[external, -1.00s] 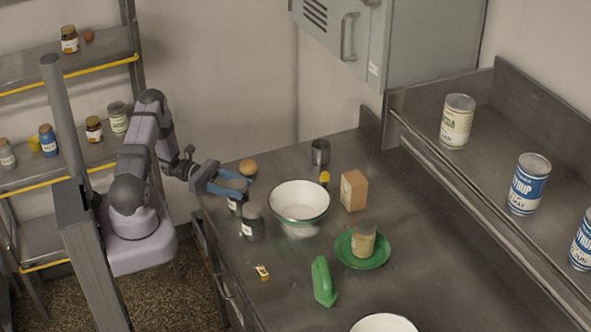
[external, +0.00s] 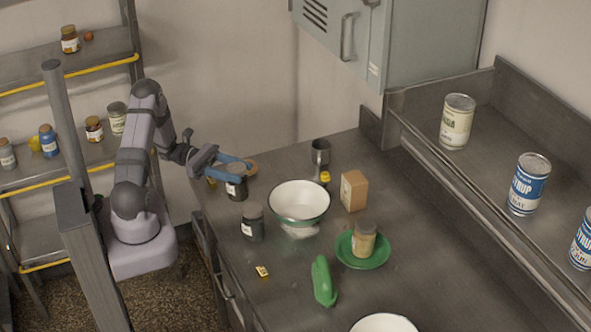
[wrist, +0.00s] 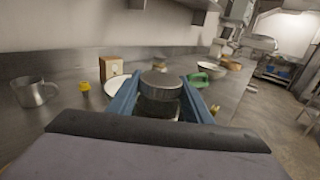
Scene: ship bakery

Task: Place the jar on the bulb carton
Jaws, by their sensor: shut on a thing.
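A dark jar with a grey lid (external: 238,189) is held between the blue fingers of my gripper (external: 240,172), at the left end of the counter. In the wrist view the jar's lid (wrist: 160,82) sits between the two fingers, and they hide its sides. The jar looks upright and slightly above the counter. The bulb carton, a small tan box (external: 354,190), stands on the counter to the right, beyond the white bowl. In the wrist view the carton (wrist: 111,66) is ahead and left of the jar.
A white bowl (external: 299,203) lies between jar and carton. A second dark jar (external: 253,222) stands in front of it. A metal mug (external: 320,152) and yellow-topped item (external: 325,177) stand behind. A jar (external: 364,238) on a green plate (external: 380,258) and a green object (external: 323,281) are nearer.

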